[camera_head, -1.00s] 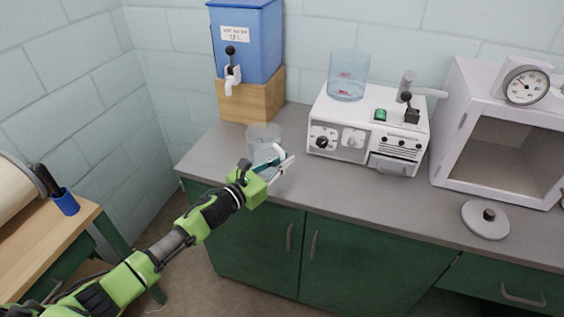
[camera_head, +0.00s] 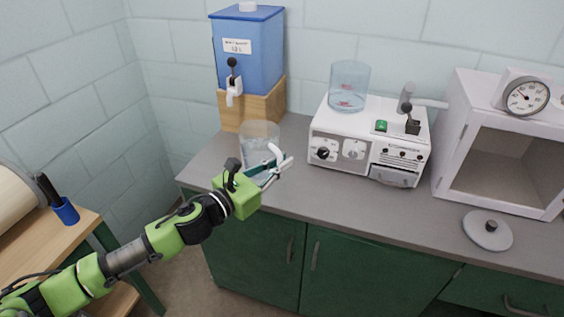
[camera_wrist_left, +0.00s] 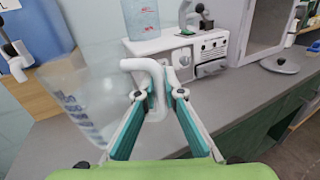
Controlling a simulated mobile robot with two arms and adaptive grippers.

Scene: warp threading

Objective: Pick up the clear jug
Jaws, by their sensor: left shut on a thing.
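The clear jug (camera_head: 258,137) is a see-through vessel with a pale handle, near the counter's left end in the head view. In the left wrist view the jug (camera_wrist_left: 85,100) fills the left side, with blue markings on its wall. My left gripper (camera_head: 270,170) is shut on the jug's handle. In the left wrist view its two teal fingers (camera_wrist_left: 158,92) close on the white handle from either side. The jug looks upright or nearly so. Whether its base is clear of the counter I cannot tell for certain. My right gripper is not in view.
A blue water tank (camera_head: 249,52) with a tap stands on a wooden block (camera_head: 262,106) behind the jug. A white machine (camera_head: 370,140) carries another clear blue vessel (camera_head: 349,86). A white cabinet (camera_head: 505,150) and a round lid (camera_head: 487,230) are at right. The counter's front middle is clear.

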